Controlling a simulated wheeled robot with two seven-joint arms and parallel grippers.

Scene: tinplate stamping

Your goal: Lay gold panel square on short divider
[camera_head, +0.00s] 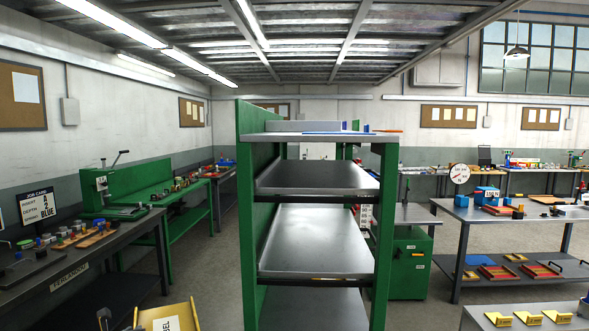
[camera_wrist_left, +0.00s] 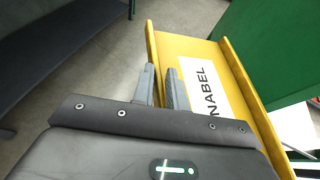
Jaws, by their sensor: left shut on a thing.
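The gold panel (camera_wrist_left: 216,75) is a yellow plate with raised side edges and a white label reading "NABEL", partly cut off. My left gripper (camera_wrist_left: 161,86) is shut on its left raised edge, one finger on each side, in the left wrist view. In the head view the panel (camera_head: 170,317) shows only its top part at the bottom left, with its label cut off by the frame. It is held in the air, left of the green shelf rack. I cannot pick out the short divider with certainty. My right gripper is out of view.
The green rack (camera_head: 381,240) with grey shelves (camera_head: 315,240) stands upright in the middle. A dark bench (camera_head: 90,262) with tools and a job card (camera_head: 37,205) is on the left. Tables (camera_head: 470,222) stand on the right. Floor (camera_head: 215,285) is clear between bench and rack.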

